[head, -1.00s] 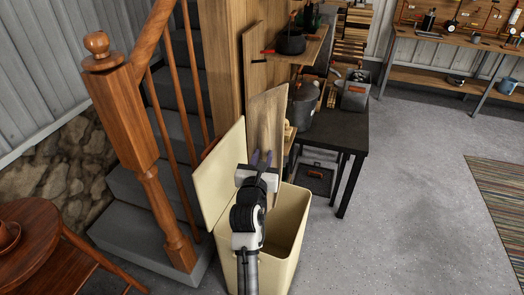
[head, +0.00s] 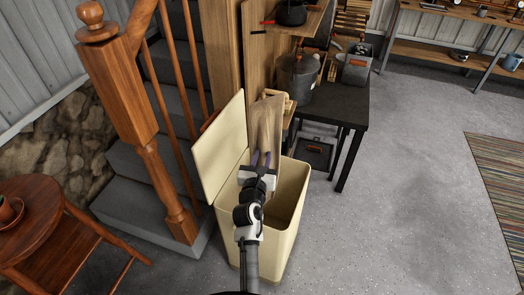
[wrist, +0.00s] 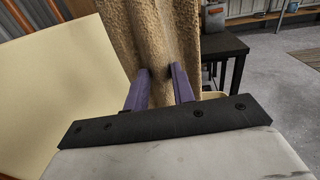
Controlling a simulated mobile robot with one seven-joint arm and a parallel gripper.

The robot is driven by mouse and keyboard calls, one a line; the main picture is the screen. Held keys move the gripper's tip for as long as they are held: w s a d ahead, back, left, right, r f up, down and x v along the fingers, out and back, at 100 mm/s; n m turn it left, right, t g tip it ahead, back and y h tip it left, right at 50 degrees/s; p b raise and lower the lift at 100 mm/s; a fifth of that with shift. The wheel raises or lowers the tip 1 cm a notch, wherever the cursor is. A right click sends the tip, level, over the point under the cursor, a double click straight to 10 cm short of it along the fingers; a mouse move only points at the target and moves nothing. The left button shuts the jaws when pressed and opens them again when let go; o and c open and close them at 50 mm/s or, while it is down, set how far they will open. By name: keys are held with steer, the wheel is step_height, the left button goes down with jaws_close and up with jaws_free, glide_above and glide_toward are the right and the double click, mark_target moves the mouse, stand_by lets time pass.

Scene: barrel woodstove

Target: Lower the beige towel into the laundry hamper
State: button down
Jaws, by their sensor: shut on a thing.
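The beige towel (head: 265,125) hangs upright above the far part of the hamper's opening. Its lower part is hidden behind my gripper and the hamper. The cream laundry hamper (head: 283,232) stands on the floor with its lid (head: 223,145) raised on the left. My gripper (head: 261,158) is over the opening, with its purple fingers shut on the towel. In the wrist view the towel (wrist: 160,45) rises between and beyond the fingertips (wrist: 158,78), with the hamper lid (wrist: 60,85) to the left.
A wooden banister post (head: 150,150) and grey stairs (head: 130,205) stand left of the hamper. A round wooden table (head: 30,225) is at the lower left. A black table (head: 340,112) with buckets is behind right.

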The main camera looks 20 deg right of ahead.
step_height(320, 180, down, 17)
steer(key=b, duration=1.3)
steer(key=shift+r, duration=0.2)
steer(key=c, duration=1.1)
jaws_free()
steer(key=shift+f, duration=0.1)
steer(key=shift+b+v, duration=0.55)
steer(key=shift+v, duration=3.2)
